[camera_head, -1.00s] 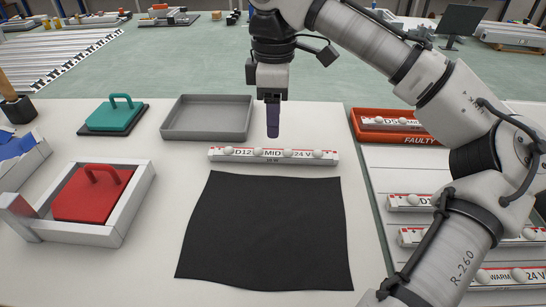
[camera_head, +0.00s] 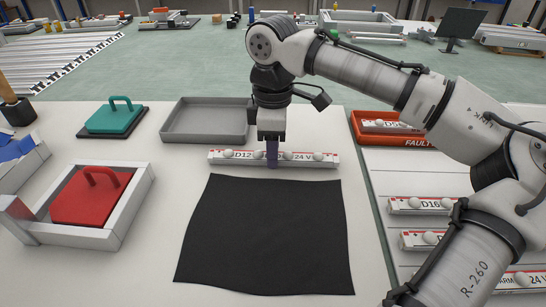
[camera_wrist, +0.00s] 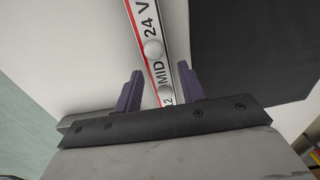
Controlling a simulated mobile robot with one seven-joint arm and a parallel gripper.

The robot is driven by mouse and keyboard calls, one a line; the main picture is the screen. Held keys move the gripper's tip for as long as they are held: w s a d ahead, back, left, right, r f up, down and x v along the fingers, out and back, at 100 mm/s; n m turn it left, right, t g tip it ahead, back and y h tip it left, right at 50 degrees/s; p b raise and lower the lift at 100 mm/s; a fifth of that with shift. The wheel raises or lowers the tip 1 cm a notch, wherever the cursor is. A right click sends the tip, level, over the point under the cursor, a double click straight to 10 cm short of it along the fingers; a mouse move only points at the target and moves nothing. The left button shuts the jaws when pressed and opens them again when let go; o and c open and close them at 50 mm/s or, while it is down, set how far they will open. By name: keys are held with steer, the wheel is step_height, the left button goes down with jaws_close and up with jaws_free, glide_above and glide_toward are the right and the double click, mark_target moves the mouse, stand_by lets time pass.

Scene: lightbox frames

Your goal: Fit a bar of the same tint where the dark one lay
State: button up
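A white light bar (camera_head: 318,159) marked D12 MID 24 V lies on the pale table, just behind a black cloth (camera_head: 265,235). My gripper (camera_head: 272,158) is low over the middle of this bar, pointing down. In the wrist view the bar (camera_wrist: 148,35) runs between my two purple fingers (camera_wrist: 160,70), which are apart with gaps beside it. Another bar (camera_head: 385,125), its label partly hidden, lies in the orange FAULTY tray (camera_head: 410,141). More bars, one marked D16 (camera_head: 405,204) and one WARM 24 V (camera_head: 520,281), lie on the right rack, partly behind my arm.
An empty grey tray (camera_head: 165,135) stands behind the bar to the left. A teal handled block (camera_head: 118,120) and a red handled block (camera_head: 85,203) in a pale frame (camera_head: 118,230) stand at left. A dark gap separates the table from the right rack.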

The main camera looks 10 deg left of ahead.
jaws_close()
steer(key=shift+r, duration=0.15)
